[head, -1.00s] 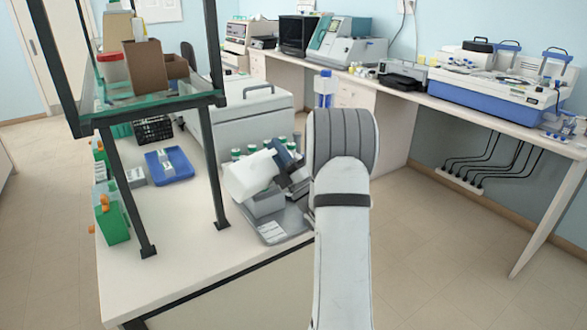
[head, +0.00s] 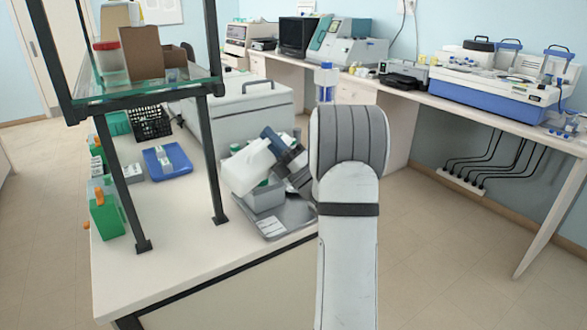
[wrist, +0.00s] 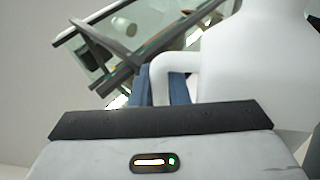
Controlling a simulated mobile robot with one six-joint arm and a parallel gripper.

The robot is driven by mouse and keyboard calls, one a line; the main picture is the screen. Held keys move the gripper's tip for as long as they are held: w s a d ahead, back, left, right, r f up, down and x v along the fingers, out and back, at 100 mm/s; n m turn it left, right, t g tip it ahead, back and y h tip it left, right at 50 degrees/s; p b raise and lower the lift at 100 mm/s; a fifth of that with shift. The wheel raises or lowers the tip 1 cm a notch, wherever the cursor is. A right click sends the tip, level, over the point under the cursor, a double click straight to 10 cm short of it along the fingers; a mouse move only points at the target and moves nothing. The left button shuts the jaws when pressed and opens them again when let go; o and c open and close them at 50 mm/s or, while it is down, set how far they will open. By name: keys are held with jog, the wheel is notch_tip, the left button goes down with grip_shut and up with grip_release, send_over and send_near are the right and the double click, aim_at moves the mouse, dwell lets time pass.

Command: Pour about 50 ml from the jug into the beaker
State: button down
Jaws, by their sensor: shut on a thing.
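The white jug (head: 247,168) is tilted in the head view, held above a grey tray. My gripper (head: 276,145), with dark blue fingers, is shut on the jug's handle. In the wrist view the jug (wrist: 255,60) fills the upper right, and its handle (wrist: 168,70) loops in front of the blue fingers (wrist: 181,88). I cannot make out the beaker; the jug and my arm cover part of the tray area. I cannot see any liquid stream or the level in the jug.
The grey tray (head: 291,217) bears a grey bin (head: 265,199) under the jug. Behind is a large grey box (head: 245,115). To the left are a shelf's dark post (head: 215,160), a blue tray (head: 181,169) and a green box (head: 106,216). The front bench top is clear.

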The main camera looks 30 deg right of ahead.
jog(key=shift+s+a+n+g+y+b, duration=0.2)
jog(key=shift+a+n+g+y+b, duration=0.1)
jog(key=shift+n+g+y+b, duration=0.25)
jog(key=shift+r+n, duration=0.1)
jog(key=shift+n, duration=0.15)
jog(key=shift+a+y+b, duration=0.1)
jog(key=shift+y+b, duration=0.25)
jog(key=shift+b, duration=0.05)
dwell(1.0)
